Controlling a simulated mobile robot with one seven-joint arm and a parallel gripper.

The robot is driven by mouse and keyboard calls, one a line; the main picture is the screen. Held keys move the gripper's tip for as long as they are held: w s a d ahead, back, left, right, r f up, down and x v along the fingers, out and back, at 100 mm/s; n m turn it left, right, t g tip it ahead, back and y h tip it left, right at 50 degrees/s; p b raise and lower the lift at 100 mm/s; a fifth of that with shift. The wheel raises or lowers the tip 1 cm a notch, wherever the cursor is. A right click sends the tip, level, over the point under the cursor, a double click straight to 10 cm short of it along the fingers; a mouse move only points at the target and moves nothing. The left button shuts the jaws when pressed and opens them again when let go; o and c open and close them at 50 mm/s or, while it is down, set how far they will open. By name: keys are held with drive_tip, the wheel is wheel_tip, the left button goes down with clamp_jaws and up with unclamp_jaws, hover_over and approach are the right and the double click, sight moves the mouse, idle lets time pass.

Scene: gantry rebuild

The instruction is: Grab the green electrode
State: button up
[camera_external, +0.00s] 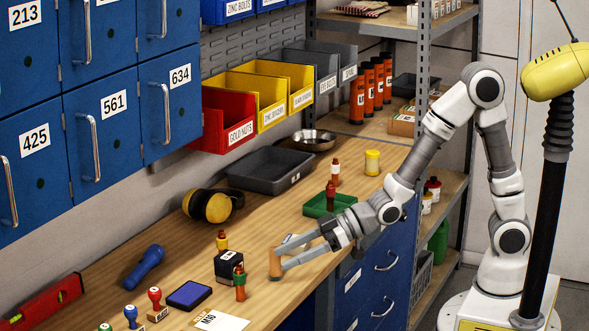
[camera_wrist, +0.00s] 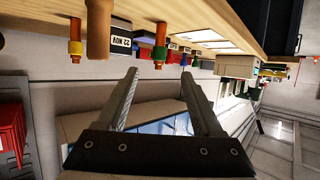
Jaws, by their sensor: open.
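The green electrode (camera_external: 239,283) is an orange-brown stick with a green collar. It stands upright on the workbench beside a black date stamp (camera_external: 229,266). The electrode also shows in the upside-down wrist view (camera_wrist: 160,42), beyond the fingertips and roughly between them in the picture. My gripper (camera_external: 284,257) is open and reaches low over the bench from the right. A wooden cylinder (camera_external: 275,264) stands by its fingertips, to the right of the electrode; I cannot tell whether they touch. In the wrist view my gripper (camera_wrist: 160,75) has nothing between its fingers.
A yellow-collared electrode (camera_external: 222,240) stands behind the date stamp. A blue ink pad (camera_external: 189,295), a red-handled stamp (camera_external: 156,304) and a paper card (camera_external: 222,321) lie nearby. A green tray (camera_external: 318,208) holds a red electrode (camera_external: 331,195). Blue cabinets hang on the left.

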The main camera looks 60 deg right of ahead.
sight(240, 283)
drive_tip(key=x, duration=1.5)
drive_tip(key=shift+w+f+b, duration=0.15)
drive_tip(key=shift+w+b, duration=0.05)
drive_tip(key=shift+b, duration=0.15)
clamp_jaws()
